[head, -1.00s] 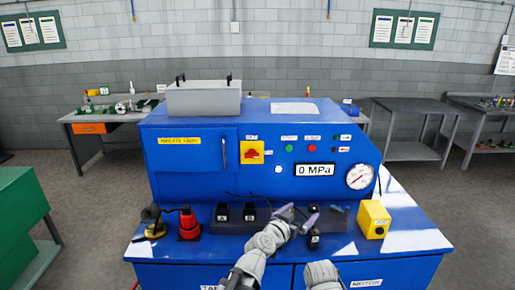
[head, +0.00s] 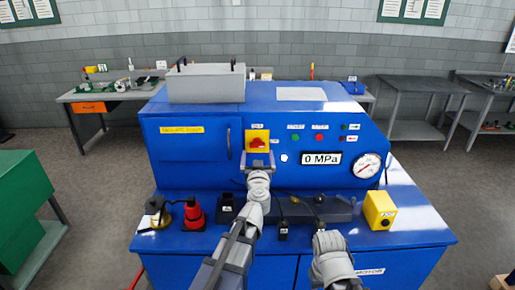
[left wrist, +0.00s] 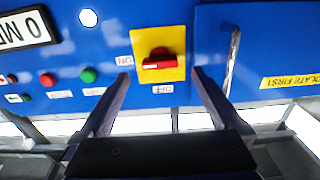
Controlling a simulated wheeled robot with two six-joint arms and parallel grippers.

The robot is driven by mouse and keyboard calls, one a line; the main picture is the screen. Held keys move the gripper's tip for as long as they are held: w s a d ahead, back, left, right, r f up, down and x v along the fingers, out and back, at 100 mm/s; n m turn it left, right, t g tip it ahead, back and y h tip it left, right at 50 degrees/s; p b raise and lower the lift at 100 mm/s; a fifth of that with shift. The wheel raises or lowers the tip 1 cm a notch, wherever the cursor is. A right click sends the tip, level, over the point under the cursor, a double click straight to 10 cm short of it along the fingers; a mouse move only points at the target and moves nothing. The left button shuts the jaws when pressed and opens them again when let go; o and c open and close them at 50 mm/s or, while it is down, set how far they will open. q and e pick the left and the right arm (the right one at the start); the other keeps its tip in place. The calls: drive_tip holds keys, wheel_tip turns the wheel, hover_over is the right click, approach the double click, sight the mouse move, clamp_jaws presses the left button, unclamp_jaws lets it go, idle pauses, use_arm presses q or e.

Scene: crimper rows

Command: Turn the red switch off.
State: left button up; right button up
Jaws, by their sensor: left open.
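The red switch (head: 258,143) is a rotary knob on a yellow plate on the blue machine's front. In the left wrist view the red knob (left wrist: 160,60) lies roughly horizontal, with a white mark near its left end, on the side of the ON label (left wrist: 124,60). The OFF label (left wrist: 163,89) sits under the plate in that view. My left gripper (head: 258,162) is in front of the panel just below the knob. Its two fingers are apart on either side of the yellow plate in the wrist view, with nothing between them.
The blue machine (head: 190,160) has a pressure readout (head: 321,159), a gauge (head: 367,166) and small buttons. A red object (head: 194,214), a dark tool rack (head: 340,209) and a yellow box (head: 379,210) stand on its ledge. A door handle (head: 229,143) is left of the switch.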

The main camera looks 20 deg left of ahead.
sight(257, 147)
use_arm(q)
drive_tip(key=x, duration=0.5)
drive_tip(key=shift+w, duration=0.25)
drive_tip(key=shift+s, duration=0.1)
drive_tip(key=shift+c, duration=0.2)
drive_tip(key=c, duration=1.3)
drive_tip(key=shift+c, duration=0.2)
